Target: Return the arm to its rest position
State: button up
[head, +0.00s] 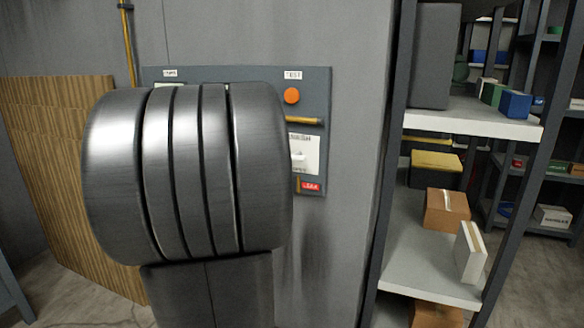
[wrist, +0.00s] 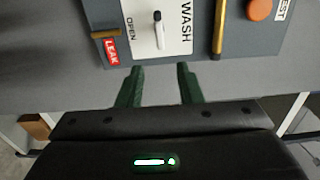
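In the wrist view, my gripper (wrist: 158,88) shows two green fingers set apart with nothing between them. The fingers point at the grey control panel (wrist: 212,52) and the wall below it. I cannot tell whether they touch anything. In the head view, my metal arm link covers the left and middle of the panel (head: 320,88) and hides the gripper.
The panel bears an orange button (head: 291,95), a small switch (head: 298,157) on a white plate and a red LEAK label (head: 310,186). A shelf rack (head: 470,118) with boxes stands at the right. Corrugated brown sheeting (head: 50,150) leans at the left.

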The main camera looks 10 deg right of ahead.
aim_at(300, 160)
jog(key=shift+v, duration=0.75)
jog(key=shift+w+d, duration=0.1)
jog(key=x, duration=1.3)
jog(key=shift+w+d+b, duration=0.2)
jog(key=shift+w+b, duration=0.05)
jog(key=shift+b, duration=0.1)
